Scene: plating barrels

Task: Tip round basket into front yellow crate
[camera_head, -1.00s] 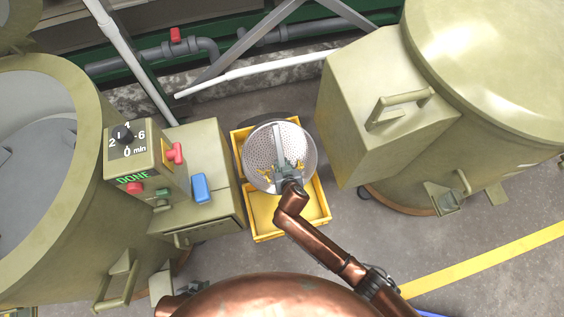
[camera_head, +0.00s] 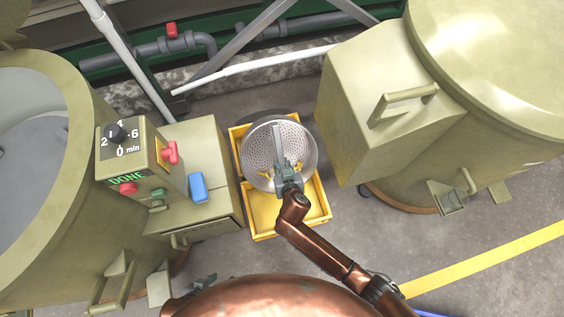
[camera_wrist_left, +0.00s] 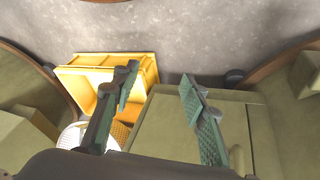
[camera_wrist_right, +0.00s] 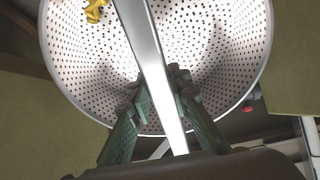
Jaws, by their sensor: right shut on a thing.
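The round basket (camera_head: 262,140) is a perforated metal bowl with a flat bar handle and a few yellow pieces inside. In the head view it hangs over the yellow crates, hiding where they meet. My right gripper (camera_head: 287,172) is shut on the basket's handle; the right wrist view shows the bar (camera_wrist_right: 150,60) between its fingers. The front yellow crate (camera_head: 290,232) is on the floor below, its near part showing and empty there. My left gripper (camera_wrist_left: 165,100) is open and empty; a yellow crate (camera_wrist_left: 140,65) and part of the basket (camera_wrist_left: 73,138) show beyond it.
A rear yellow crate (camera_head: 236,133) shows behind the basket. An olive barrel machine with a control box (camera_head: 130,165) reading DONE stands left. Another olive machine (camera_head: 385,110) stands close on the right. Pipes (camera_head: 250,68) run behind.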

